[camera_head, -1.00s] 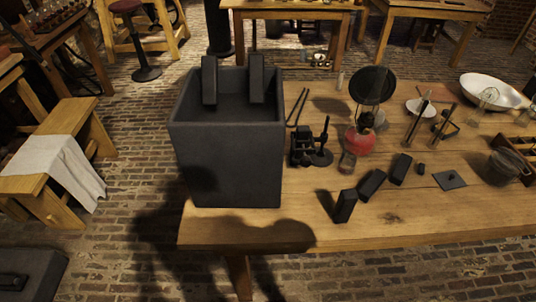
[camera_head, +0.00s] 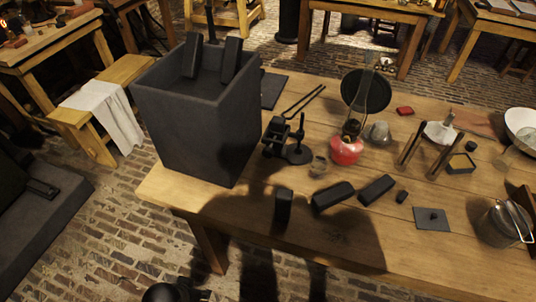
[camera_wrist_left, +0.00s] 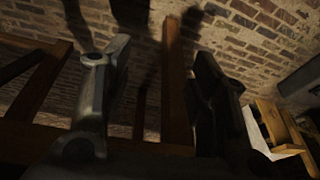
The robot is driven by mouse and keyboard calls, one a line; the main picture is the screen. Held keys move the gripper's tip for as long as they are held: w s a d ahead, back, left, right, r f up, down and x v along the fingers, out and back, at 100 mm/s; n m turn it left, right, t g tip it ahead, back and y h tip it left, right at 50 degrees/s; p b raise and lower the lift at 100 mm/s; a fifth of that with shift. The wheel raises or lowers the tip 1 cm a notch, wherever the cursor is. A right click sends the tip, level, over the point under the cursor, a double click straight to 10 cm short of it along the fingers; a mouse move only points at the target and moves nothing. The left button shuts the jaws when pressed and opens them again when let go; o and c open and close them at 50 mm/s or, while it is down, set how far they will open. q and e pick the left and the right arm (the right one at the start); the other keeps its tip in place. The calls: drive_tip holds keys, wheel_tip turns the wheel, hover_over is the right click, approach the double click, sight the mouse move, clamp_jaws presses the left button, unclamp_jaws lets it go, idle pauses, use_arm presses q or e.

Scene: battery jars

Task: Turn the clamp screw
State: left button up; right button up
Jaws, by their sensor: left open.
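A small dark clamp-like piece (camera_head: 276,136) stands on the wooden table, just right of the large dark box. A dark upright rod on a round foot (camera_head: 300,142) stands beside it. Both are small and dark, so I cannot tell which part is the clamp screw. My left gripper (camera_wrist_left: 152,75) shows in the left wrist view with its two fingers wide apart and nothing between them. Brick floor and wooden beams lie beyond it, and the clamp is not in that view. My right gripper is not in view.
The tall dark box (camera_head: 195,125) fills the left end of the wooden table (camera_head: 420,265). Several black blocks (camera_head: 333,197) lie near the front edge. A red lamp (camera_head: 346,150), a round dark disc (camera_head: 366,92) and a metal pot (camera_head: 505,225) stand farther right.

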use_arm(q)
drive_tip(key=w+a+r+m+t+y, duration=0.25)
drive_tip(key=w+r+m+t, duration=0.3)
drive_tip(key=w+r, duration=0.3)
drive_tip(key=w+a+r+m+t+y, duration=0.2)
drive_tip(key=w+r+m+t+y, duration=0.15)
drive_tip(key=w+r+m, duration=0.5)
drive_tip(key=w+d+r+m+t+h, duration=0.4)
drive_tip(key=d+r+m+t, duration=0.15)
drive_tip(key=d+m, duration=0.35)
drive_tip(key=m+h, duration=0.7)
drive_tip(key=m, duration=0.9)
approach(267, 154)
drive_tip(key=shift+s+a+r, duration=0.2)
drive_tip(key=shift+s+a, duration=0.2)
drive_tip(key=shift+w+d, duration=0.1)
drive_tip(key=shift+d, duration=0.15)
drive_tip(key=x, duration=1)
drive_tip(key=shift+w+d+f, duration=0.15)
drive_tip(key=shift+w, duration=0.05)
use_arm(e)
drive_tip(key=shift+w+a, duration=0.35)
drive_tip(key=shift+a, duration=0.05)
